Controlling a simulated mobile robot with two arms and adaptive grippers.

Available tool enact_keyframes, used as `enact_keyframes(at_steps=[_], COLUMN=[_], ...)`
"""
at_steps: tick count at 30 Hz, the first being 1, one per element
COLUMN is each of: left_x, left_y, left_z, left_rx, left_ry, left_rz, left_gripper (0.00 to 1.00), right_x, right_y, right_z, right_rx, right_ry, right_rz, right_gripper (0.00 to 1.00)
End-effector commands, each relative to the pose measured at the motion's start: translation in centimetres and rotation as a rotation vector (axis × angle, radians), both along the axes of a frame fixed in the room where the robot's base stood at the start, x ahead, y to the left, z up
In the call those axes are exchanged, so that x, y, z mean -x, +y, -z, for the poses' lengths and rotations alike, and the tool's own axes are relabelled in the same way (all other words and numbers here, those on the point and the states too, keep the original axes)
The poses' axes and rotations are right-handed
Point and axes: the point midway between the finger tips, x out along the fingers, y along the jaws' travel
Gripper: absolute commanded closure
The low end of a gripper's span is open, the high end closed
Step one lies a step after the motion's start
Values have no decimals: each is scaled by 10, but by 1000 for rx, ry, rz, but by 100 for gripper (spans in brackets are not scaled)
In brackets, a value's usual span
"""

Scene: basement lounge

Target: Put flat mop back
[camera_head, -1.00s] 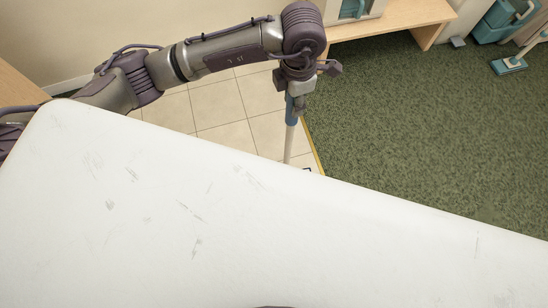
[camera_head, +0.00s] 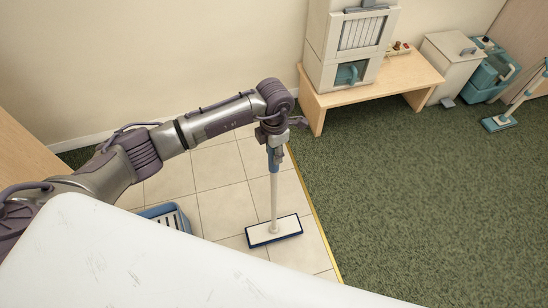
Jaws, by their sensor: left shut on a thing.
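My left gripper (camera_head: 276,146) is shut on the upper handle of a flat mop (camera_head: 274,204). The mop's grip is blue, its pole is pale, and its flat head is white with a dark blue edge. The mop hangs nearly upright below the gripper, with its head over the beige tiles (camera_head: 218,168). I cannot tell whether the head touches the floor. My right gripper is not in view.
A wooden bench (camera_head: 415,78) with a white machine (camera_head: 345,40) stands behind. A white bin (camera_head: 450,62), a teal bucket (camera_head: 490,72) and a second, teal mop (camera_head: 499,122) are at right. Green carpet (camera_head: 420,190) is open.

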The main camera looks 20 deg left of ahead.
Motion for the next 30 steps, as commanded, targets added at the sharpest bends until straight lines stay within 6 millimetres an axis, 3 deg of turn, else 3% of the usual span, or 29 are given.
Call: enact_keyframes(at_steps=[9, 23, 24, 28, 30], left_x=[0, -1, 0, 0, 0], left_y=[0, 0, 0, 0, 0], left_z=[35, 44, 44, 44, 44], left_rx=[1, 2, 0, 0, -1], left_ry=[1, -2, 0, 1, 1], left_rz=[-1, 0, 0, 0, 0], left_gripper=[100, 100, 61, 40, 40], right_x=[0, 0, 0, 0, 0], right_y=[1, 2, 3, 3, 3], right_z=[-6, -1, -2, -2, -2], right_rx=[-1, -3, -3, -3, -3], right_ry=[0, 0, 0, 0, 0], right_rz=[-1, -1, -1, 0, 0], right_gripper=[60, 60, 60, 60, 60])
